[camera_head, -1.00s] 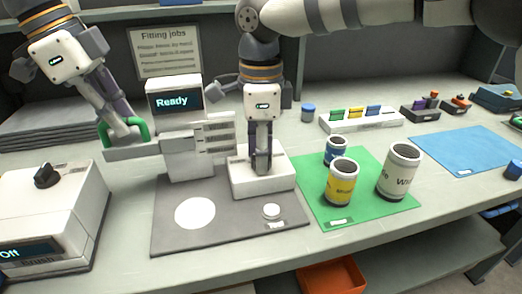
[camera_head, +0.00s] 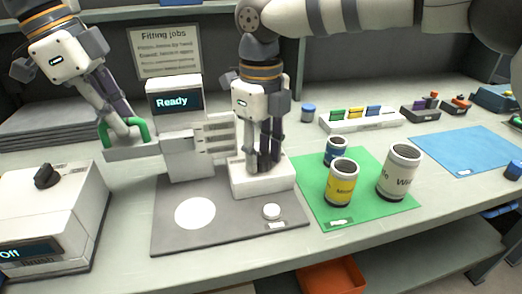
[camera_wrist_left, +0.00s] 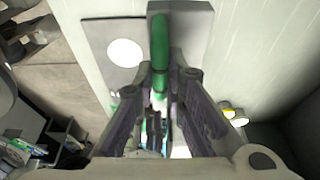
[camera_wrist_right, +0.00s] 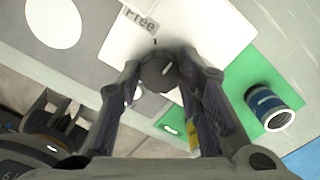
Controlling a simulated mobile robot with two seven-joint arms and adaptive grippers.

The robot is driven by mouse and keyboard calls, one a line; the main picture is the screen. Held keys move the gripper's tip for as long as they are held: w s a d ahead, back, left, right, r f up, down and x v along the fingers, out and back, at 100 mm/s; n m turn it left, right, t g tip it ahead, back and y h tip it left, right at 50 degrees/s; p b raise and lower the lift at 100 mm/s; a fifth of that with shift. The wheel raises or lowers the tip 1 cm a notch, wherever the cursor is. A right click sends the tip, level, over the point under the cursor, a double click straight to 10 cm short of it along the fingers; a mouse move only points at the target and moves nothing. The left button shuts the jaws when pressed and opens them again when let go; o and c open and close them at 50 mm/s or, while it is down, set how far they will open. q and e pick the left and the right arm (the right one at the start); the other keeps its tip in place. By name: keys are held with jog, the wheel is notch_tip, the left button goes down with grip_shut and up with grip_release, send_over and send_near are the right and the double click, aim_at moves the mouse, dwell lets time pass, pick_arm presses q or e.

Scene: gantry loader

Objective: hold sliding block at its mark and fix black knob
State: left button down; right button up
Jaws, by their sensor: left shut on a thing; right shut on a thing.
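The green handle (camera_head: 143,130) stands on a light grey bar (camera_head: 125,154) beside the upright grey block assembly (camera_head: 188,158); I cannot tell which part is the sliding block. My left gripper (camera_head: 122,141) is shut on the handle, which also shows between its fingers in the left wrist view (camera_wrist_left: 160,45). The black knob (camera_wrist_right: 160,73) sits on the white base (camera_head: 262,181), close to a label reading "Free" (camera_wrist_right: 140,19). My right gripper (camera_head: 263,166) points down and is shut on the knob, which its fingers hide in the head view. The block's mark is not clear.
A grey mat (camera_head: 170,235) with a white disc lies in front. A green mat (camera_head: 375,206) with several cans stands close on the right. A white box with a dial (camera_head: 50,215) is at front left. The display (camera_head: 174,101) reads "Ready".

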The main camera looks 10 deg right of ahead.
aim_at(261, 156)
jog(key=m, duration=0.4)
jog(key=shift+m, duration=2.5)
jog(key=o, duration=1.2)
jog(key=shift+c, duration=0.2)
jog(key=shift+r, duration=0.1)
pick_arm(q)
jog(key=c, duration=1.4)
grip_release()
pick_arm(e)
notch_tip(261, 156, up, 12)
pick_arm(q)
jog(key=shift+o, duration=0.2)
